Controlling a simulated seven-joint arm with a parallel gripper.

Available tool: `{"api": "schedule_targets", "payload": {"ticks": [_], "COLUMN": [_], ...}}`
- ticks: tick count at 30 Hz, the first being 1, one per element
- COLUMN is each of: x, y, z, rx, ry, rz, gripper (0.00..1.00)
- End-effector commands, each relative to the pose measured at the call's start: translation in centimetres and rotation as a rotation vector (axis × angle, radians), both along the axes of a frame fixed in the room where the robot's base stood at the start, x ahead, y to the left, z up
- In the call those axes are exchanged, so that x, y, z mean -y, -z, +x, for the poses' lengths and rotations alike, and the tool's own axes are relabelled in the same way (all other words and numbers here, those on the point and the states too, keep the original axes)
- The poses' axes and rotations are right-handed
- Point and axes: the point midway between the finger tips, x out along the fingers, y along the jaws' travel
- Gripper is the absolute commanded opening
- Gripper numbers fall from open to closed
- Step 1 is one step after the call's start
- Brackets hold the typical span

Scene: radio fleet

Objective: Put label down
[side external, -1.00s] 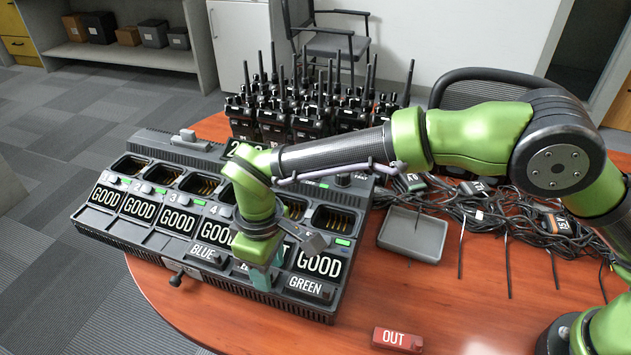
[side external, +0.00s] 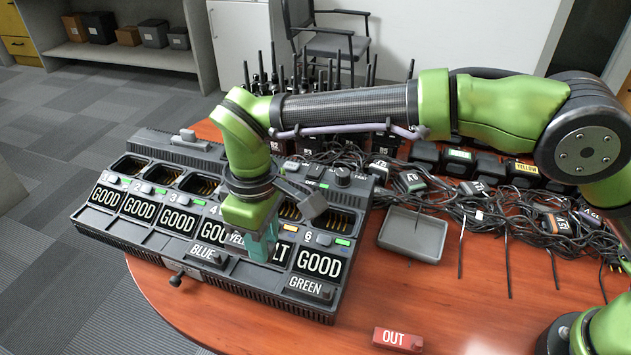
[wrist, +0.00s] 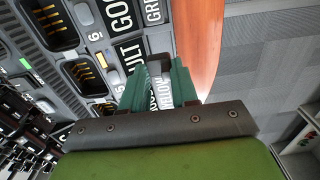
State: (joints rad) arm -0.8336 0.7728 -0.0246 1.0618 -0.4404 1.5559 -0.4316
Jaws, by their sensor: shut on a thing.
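My gripper (side external: 262,246) is shut on a small dark label reading YELLOW (side external: 236,239), which is partly hidden by the fingers. It holds the label over the front of the charger bank (side external: 150,247), near slots 4 and 5. In the wrist view the label (wrist: 166,92) shows between the teal fingers. A BLUE label (side external: 207,255) sits on the front ledge to the left, and a GREEN label (side external: 311,288) to the right. A red OUT label (side external: 398,339) lies on the table. I cannot tell the gap beneath the held label.
The slots carry GOOD plates (side external: 319,263); slot 5's plate ends in "LT", partly covered. A grey tray (side external: 412,234) and tangled cables (side external: 480,210) lie to the right. Radios (side external: 310,80) stand behind. The front of the table (side external: 250,335) is mostly clear.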

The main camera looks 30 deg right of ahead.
Motion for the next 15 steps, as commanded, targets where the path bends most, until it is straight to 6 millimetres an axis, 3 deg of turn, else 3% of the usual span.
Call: {"api": "schedule_targets", "payload": {"ticks": [15], "x": [0.0], "y": [-8.2], "z": [0.0], "rx": [0.001], "ry": [0.0], "rz": [0.003], "gripper": [0.0]}}
